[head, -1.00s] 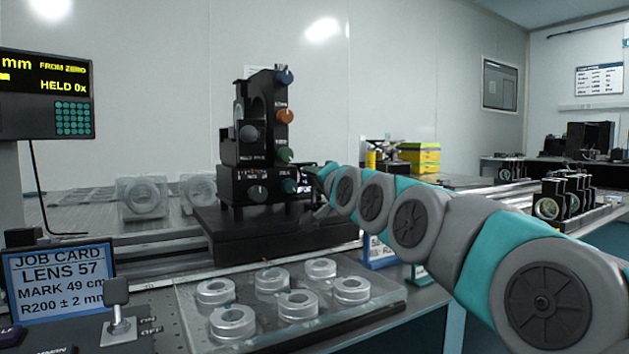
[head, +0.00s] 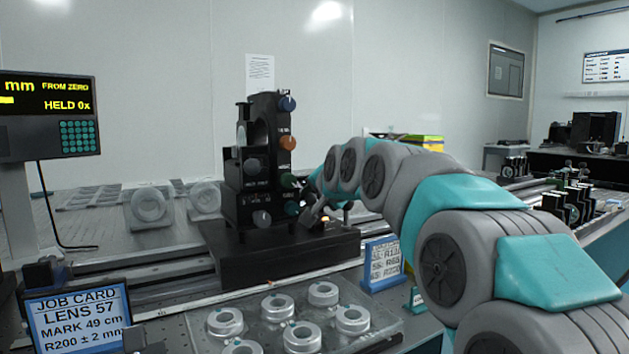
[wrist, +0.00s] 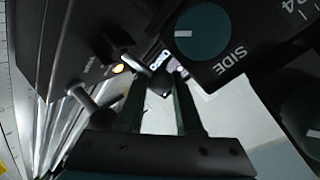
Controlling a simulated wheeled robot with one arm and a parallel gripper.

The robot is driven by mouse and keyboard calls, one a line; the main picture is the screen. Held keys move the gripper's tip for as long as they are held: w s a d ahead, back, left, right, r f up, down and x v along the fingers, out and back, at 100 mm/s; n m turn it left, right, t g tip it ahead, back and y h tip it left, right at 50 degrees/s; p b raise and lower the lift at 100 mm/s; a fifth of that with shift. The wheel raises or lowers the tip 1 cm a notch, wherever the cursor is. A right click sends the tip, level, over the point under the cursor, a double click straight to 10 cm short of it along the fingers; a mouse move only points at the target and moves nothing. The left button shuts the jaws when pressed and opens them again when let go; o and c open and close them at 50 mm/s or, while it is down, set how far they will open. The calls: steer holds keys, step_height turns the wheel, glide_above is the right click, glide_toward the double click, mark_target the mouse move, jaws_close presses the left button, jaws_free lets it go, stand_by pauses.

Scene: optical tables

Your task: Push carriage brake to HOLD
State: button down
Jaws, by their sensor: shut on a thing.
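The black carriage (head: 280,252) sits on the rail and bears a dark upright lens mount (head: 262,150) with coloured knobs. My gripper (head: 314,214) is at the carriage's right side, low by the mount, and small in the head view. In the wrist view, my gripper (wrist: 160,98) has its two dark green fingers on either side of a small black knob (wrist: 160,84) on a metal lever, taken as the carriage brake. A partly hidden white label lies just beyond the knob. A small orange lamp (wrist: 118,68) glows to its left.
A green SIDE dial (wrist: 203,32) is close to my fingers at upper right in the wrist view. A tray (head: 385,330) of several ring-shaped lens holders lies in front. A blue sign (head: 382,265) and a job card (head: 78,318) stand nearby.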

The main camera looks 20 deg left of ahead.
mark_target(314, 197)
steer(key=shift+w+a+f+g+h+p, duration=0.25)
steer(key=shift+g+h+p, duration=0.25)
steer(key=shift+p, duration=0.35)
steer(key=shift+f, duration=0.25)
steer(key=c, duration=0.6)
jaws_free()
steer(key=shift+r, duration=0.1)
steer(key=shift+s+r, duration=0.1)
steer(key=shift+r, duration=0.05)
steer(key=shift+s+d+r, duration=0.15)
steer(key=shift+v, duration=3.5)
